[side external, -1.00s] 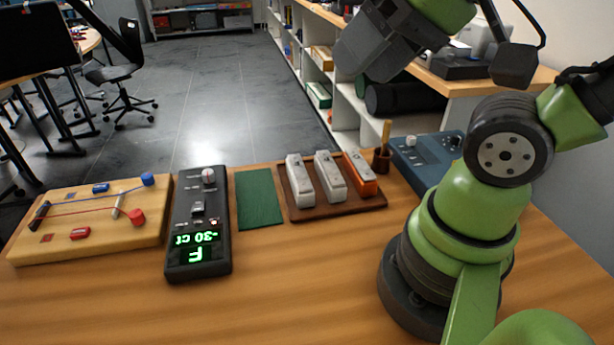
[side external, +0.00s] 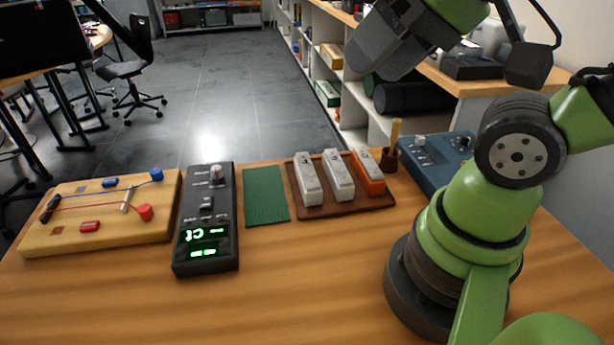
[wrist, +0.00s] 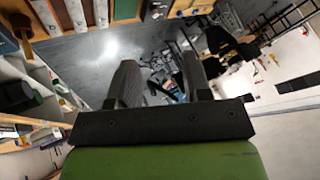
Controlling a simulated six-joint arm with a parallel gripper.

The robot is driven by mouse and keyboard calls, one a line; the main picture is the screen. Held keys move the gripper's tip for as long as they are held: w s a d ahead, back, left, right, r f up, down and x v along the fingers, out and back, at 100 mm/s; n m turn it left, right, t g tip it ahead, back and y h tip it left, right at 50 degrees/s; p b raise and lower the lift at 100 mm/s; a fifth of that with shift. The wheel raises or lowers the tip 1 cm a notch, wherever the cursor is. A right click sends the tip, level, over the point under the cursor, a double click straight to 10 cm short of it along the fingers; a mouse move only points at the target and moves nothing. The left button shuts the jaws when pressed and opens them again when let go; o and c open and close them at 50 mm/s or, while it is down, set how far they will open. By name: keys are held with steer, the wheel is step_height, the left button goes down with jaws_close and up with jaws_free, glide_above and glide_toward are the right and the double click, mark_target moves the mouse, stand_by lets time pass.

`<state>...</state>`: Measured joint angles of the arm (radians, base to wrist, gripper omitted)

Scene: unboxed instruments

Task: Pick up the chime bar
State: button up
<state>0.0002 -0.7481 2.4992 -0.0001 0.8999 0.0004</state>
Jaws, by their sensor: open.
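Three chime bars lie side by side on a brown tray (side external: 330,209): a pale one at left (side external: 308,180), a pale one in the middle (side external: 338,175) and an orange one at right (side external: 368,172). Which of them the task means I cannot tell. My gripper (wrist: 158,66) is open and empty, with both dark fingers apart in the wrist view. In the side external view it hangs high above the table, up and right of the tray, touching nothing. The wrist view shows the bars only in part, at its top left edge.
A green mat (side external: 265,196) lies left of the tray. Beyond it are a black device with lit display (side external: 206,220) and a wooden board with wires (side external: 100,213). A small brown holder (side external: 389,159) and a blue box (side external: 432,160) stand at right. The front table is clear.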

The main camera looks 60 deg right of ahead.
steer(key=w+d+f+m+g+h, duration=0.1)
steer(key=w+d+f+m+g, duration=0.1)
steer(key=w, duration=0.4)
steer(key=m+g+h, duration=0.1)
steer(key=m+g, duration=0.1)
steer(key=g, duration=0.2)
glide_above(307, 168)
steer(key=a, duration=0.2)
step_height(307, 168, down, 14)
steer(key=shift+m+g, duration=0.5)
steer(key=shift+g, duration=0.1)
steer(key=f, duration=0.2)
steer(key=d+f, duration=0.1)
steer(key=f, duration=0.5)
steer(key=shift+d+f, duration=0.15)
steer(key=shift+d, duration=0.25)
steer(key=shift+f, duration=3.15)
steer(key=c, duration=0.7)
steer(key=shift+o, duration=0.2)
steer(key=shift+r, duration=0.1)
